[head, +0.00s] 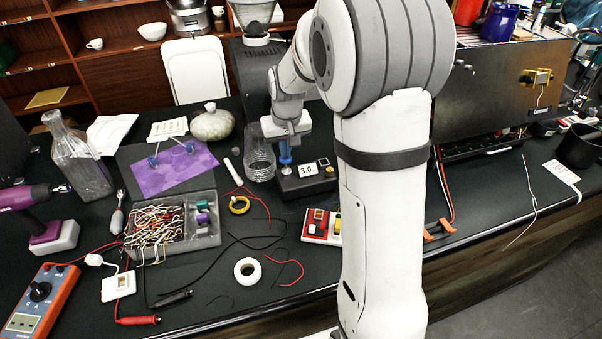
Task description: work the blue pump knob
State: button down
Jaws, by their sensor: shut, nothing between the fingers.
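The blue pump knob (285,158) stands upright on top of a small black box (312,190) with a white display reading about 3.0, in the middle of the bench. My gripper (286,139) points down directly above the knob, with its fingers shut and nothing visible held. Its fingertips are small here, and I cannot tell whether they touch the knob's top or hover just over it. My arm's large white links stand in front and hide the bench to the right of the box.
A clear ribbed cylinder (260,160) stands close left of the box. A dark machine with a glass hopper (253,14) is behind. A red block with switches (321,226) lies in front. A tray of wires (157,232) sits left. Loose cables cross the front bench.

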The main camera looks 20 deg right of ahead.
jog(key=shift+f+b, duration=0.95)
jog(key=shift+f, duration=0.45)
jog(key=shift+r+p, duration=1.5)
jog(key=shift+r, duration=0.8)
jog(key=s+r, duration=0.3)
jog(key=s, duration=1)
jog(key=s+a+r+t, duration=0.1)
jog(key=s+r, duration=0.3)
jog(key=s, duration=1)
jog(key=shift+a, duration=0.25)
